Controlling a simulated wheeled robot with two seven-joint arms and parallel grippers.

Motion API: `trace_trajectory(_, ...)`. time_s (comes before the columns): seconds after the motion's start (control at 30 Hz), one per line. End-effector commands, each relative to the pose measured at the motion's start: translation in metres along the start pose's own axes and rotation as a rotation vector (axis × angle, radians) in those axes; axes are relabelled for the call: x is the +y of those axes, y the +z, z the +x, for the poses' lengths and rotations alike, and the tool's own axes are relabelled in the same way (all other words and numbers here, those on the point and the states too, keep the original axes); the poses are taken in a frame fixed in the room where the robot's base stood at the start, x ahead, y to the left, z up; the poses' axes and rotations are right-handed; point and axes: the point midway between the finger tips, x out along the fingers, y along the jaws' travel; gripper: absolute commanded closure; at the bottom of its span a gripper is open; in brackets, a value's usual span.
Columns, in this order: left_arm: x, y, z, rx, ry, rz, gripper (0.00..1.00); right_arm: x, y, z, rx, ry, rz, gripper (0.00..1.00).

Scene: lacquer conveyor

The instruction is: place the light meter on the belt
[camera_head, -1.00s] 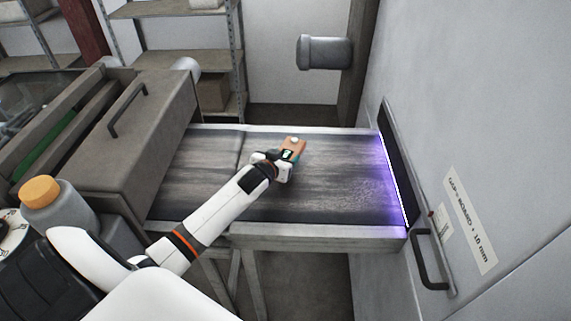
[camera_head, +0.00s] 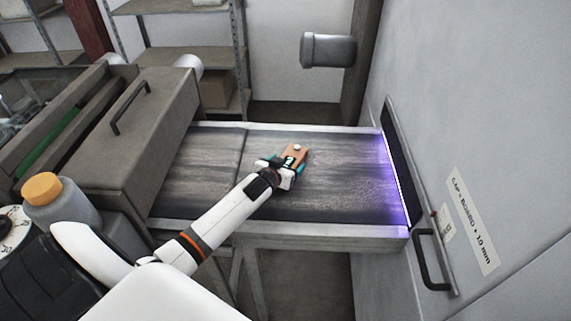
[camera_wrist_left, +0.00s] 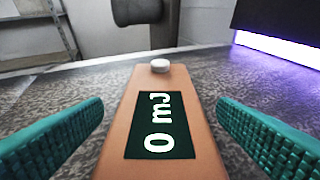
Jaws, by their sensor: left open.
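The light meter (camera_head: 296,153) is an orange-tan block with a white round knob and a dark display. It lies on the dark belt (camera_head: 330,185). In the left wrist view the light meter (camera_wrist_left: 163,105) shows "0 mJ" and points away from me. My left gripper (camera_head: 286,165) is over the near end of the meter. Its teal fingers (camera_wrist_left: 160,135) stand open, one on each side of the meter, with gaps between. The right gripper is not in view.
A purple-lit slot (camera_head: 397,180) in a grey cabinet is at the belt's right end. A grey-brown box with a handle (camera_head: 130,130) stands at the left end. A bottle with an orange cap (camera_head: 42,189) is at the lower left. The belt right of the meter is clear.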

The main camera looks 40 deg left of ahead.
Motion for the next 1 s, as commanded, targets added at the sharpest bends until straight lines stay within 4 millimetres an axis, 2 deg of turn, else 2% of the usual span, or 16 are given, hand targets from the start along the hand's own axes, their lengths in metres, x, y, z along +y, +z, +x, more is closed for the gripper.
trace_trajectory(0.13, 0.0, 0.002, -0.004, 0.0, 0.0, 0.001, 0.18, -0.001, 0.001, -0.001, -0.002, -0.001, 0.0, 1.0)
trace_trajectory(0.27, 0.0, 0.0, -0.019, 0.001, -0.002, 0.0, 0.18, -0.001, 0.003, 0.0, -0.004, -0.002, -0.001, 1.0)
trace_trajectory(0.7, 0.0, 0.0, -0.103, 0.001, 0.0, 0.0, 0.18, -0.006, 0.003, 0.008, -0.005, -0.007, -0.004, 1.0)
trace_trajectory(0.83, 0.0, 0.002, -0.116, 0.0, 0.0, 0.0, 0.18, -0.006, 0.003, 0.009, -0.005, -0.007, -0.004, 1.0)
trace_trajectory(1.0, 0.0, 0.002, -0.121, 0.001, 0.001, 0.0, 0.18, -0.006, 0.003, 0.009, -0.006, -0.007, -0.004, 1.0)
